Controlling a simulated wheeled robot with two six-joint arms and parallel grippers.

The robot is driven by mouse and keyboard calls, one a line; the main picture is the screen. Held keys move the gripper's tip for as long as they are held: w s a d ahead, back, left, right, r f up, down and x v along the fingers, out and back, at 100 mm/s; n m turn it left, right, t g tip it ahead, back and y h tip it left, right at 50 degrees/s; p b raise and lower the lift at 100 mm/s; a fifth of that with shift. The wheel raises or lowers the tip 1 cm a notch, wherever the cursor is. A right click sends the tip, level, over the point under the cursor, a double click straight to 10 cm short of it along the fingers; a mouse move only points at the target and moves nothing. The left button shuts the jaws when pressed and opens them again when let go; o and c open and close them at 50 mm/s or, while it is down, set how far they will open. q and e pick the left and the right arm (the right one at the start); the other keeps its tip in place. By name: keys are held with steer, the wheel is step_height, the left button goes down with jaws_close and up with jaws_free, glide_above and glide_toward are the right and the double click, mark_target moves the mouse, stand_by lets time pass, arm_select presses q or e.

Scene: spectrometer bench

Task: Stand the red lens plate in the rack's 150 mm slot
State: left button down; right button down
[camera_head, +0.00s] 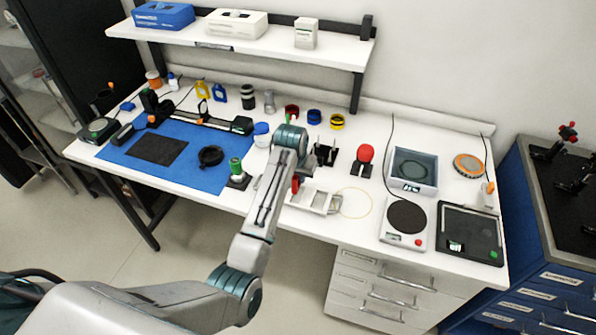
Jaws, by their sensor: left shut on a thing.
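The rack (322,205) is a low white frame with slots near the front edge of the bench, right of centre. My left gripper (298,178) points down at the rack's left end, mostly hidden behind my own wrist. It is shut on a small red piece, which looks like the red lens plate (295,186). Only a narrow red strip of the plate shows. I cannot tell whether it touches the rack or hangs above it. The slot marks are too small to read. My right gripper is not in view.
A red-topped piece on a black base (365,153) stands behind the rack. A scale with a dark round plate (406,217) stands to the right. A shelf (250,45) overhangs the back.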

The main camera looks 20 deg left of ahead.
mark_target(298, 195)
arm_select(q)
steer(key=shift+s+f, duration=0.1)
steer(key=shift+f, duration=0.85)
steer(key=shift+f+b, duration=0.45)
steer(key=shift+f, duration=0.65)
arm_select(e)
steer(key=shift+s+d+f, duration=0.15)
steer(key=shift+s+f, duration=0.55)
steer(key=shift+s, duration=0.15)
arm_select(q)
steer(key=shift+f, duration=0.25)
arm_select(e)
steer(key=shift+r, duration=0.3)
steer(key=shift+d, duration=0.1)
arm_select(q)
steer(key=c, duration=1.3)
jaws_free()
